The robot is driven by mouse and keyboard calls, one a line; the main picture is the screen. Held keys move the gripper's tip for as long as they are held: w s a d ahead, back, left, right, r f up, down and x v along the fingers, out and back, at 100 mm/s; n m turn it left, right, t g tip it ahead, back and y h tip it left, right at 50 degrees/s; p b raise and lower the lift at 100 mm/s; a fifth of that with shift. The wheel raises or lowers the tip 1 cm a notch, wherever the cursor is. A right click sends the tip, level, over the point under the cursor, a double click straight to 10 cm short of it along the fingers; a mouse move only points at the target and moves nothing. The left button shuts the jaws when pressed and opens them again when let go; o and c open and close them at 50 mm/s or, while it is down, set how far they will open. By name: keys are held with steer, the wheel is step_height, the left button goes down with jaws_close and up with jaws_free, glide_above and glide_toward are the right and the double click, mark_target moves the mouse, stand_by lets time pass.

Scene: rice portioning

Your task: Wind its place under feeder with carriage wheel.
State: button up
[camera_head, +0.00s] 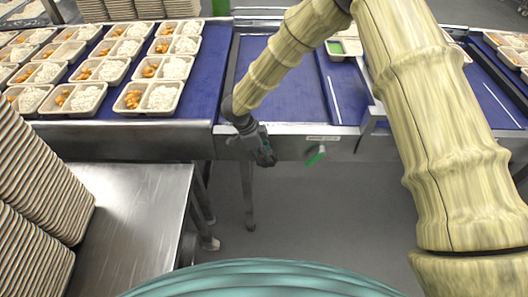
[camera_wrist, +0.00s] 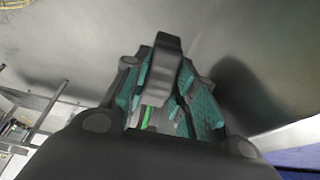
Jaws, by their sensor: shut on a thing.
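My gripper (camera_head: 264,158) is at the front metal edge of the blue conveyor, left of centre in the head view. In the wrist view my gripper (camera_wrist: 160,100) has its teal-padded fingers closed around a dark grey upright piece (camera_wrist: 167,65). This piece looks like a grip of the carriage wheel, but the wheel's full shape is hidden by the fingers. A thin green strip (camera_wrist: 147,118) shows between the fingers. I cannot make out the feeder.
A small green handle (camera_head: 316,156) hangs under a label on the conveyor front, right of my gripper. Filled trays (camera_head: 148,98) cover the left belt (camera_head: 207,85).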

steer(key=shift+a+h, duration=0.1)
steer(key=shift+h, duration=0.2)
steer(key=o, duration=0.7)
steer(key=shift+o, duration=0.2)
steer(key=v, duration=1.2)
